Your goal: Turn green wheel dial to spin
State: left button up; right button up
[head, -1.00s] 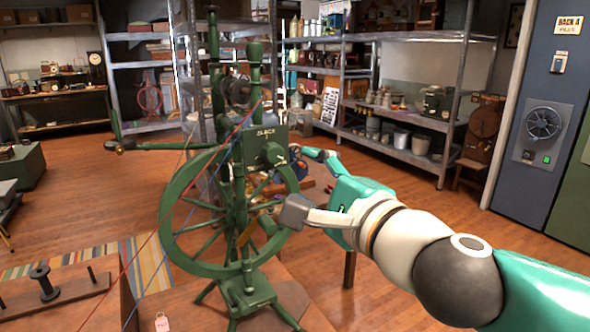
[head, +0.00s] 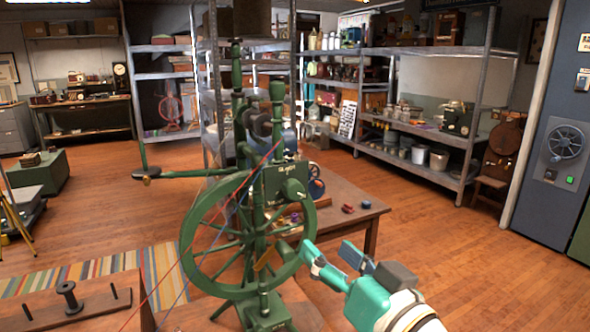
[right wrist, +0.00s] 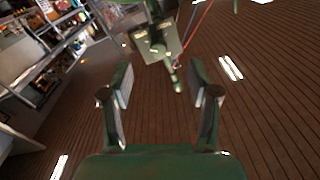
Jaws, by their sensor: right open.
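The green spinning wheel (head: 187,235) stands upright in the middle of the head view. A small green box (head: 288,180) with pale lettering and a round dark knob on its face sits on its frame, at the upper right of the wheel rim. My right gripper (head: 332,258) is open and empty, to the right of the wheel and below the box. In the right wrist view, the box (right wrist: 158,43) and a short green handle lie ahead of the spread fingers (right wrist: 161,82). Contact is not visible. My left gripper is not in view.
Red and blue threads (head: 165,285) run down from the wheel's top. A wooden bench (head: 80,308) with a dark spool is at the front left. A wooden table (head: 345,218) with small items is behind the wheel. Metal shelves line the back. The floor at right is clear.

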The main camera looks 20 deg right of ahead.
notch_tip(320, 180, up, 3)
jog(key=s+d+n+p, duration=0.1)
jog(key=s+n+p, duration=0.1)
jog(key=p, duration=0.2)
jog(key=b, duration=0.2)
send_near(297, 193)
jog(key=w, duration=0.5)
jog(key=w+p, duration=0.1)
jog(key=w, duration=0.2)
jog(key=w+a, duration=0.1)
jog(key=w, duration=0.2)
jog(key=shift+r, duration=0.15)
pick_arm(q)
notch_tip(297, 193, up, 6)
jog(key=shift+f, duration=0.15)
pick_arm(e)
grip_shut()
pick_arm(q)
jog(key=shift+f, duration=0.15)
pick_arm(e)
jog(key=shift+n, duration=0.3)
